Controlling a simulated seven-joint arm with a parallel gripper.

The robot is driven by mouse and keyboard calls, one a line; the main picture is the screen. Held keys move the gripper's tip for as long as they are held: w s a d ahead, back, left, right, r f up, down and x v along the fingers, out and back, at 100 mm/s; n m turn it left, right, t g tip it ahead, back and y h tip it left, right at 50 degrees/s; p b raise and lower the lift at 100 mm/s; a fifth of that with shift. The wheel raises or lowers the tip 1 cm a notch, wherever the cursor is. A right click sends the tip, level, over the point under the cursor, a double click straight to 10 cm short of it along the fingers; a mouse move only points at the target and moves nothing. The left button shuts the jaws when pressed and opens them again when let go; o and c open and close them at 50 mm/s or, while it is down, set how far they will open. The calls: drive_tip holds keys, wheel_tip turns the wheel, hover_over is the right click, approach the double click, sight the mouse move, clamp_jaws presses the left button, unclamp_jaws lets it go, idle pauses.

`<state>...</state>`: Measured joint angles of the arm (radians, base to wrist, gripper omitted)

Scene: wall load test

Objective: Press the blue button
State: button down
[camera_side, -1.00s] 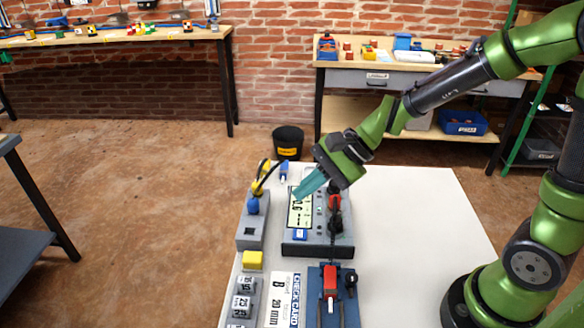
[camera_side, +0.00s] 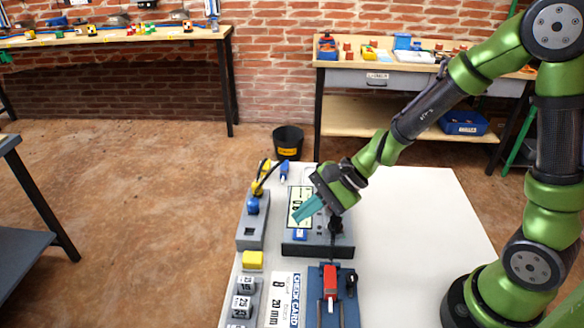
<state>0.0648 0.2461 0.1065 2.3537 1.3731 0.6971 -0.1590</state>
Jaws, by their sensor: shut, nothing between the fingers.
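The blue button (camera_side: 300,235) is a small blue square with a pale mark, low on the front of a dark grey meter box (camera_side: 317,250) with a display (camera_side: 296,212). My gripper (camera_side: 299,220) has teal fingers that are shut and empty. The fingertips point down and to the left, over the lower part of the display and just behind the button in the picture. I cannot tell the exact height of the tips above the box. My gripper hides part of the display and the upper right of the box face.
A yellow block (camera_side: 252,260), labelled weights (camera_side: 243,305), a check card (camera_side: 281,300) and a blue fixture with a red part (camera_side: 330,282) lie in front. The table's right side is clear.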

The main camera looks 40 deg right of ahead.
sight(304, 234)
drive_tip(key=shift+f, duration=1.2)
drive_tip(key=shift+f, duration=0.1)
idle(1.1)
drive_tip(key=shift+f, duration=0.3)
drive_tip(key=shift+f, duration=0.35)
idle(0.5)
drive_tip(key=shift+r, duration=0.8)
drive_tip(key=shift+r, duration=2.5)
